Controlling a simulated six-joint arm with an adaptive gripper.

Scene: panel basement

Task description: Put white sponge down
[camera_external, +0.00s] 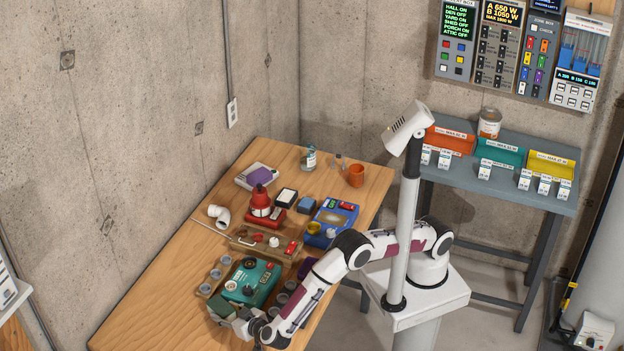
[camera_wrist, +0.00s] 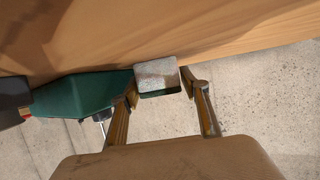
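The white sponge (camera_wrist: 157,74) has a pale speckled face and a dark green edge. In the wrist view it sits between the two fingertips of my gripper (camera_wrist: 160,86), which appear shut on it. Beyond it is the wooden table (camera_wrist: 230,35). In the external view my gripper (camera_external: 240,322) is low at the near end of the table (camera_external: 140,318), beside the teal device. Small grey-green shapes show at the fingers there, and the sponge cannot be told apart clearly. Whether the sponge touches the table is not clear.
A teal device (camera_external: 252,280) stands close to my gripper, with grey cups around it. A wooden tray (camera_external: 265,243), red device (camera_external: 261,205), blue device (camera_external: 331,222), white pipe (camera_external: 219,215) and orange cup (camera_external: 356,175) stand farther back. The table's near left corner is bare.

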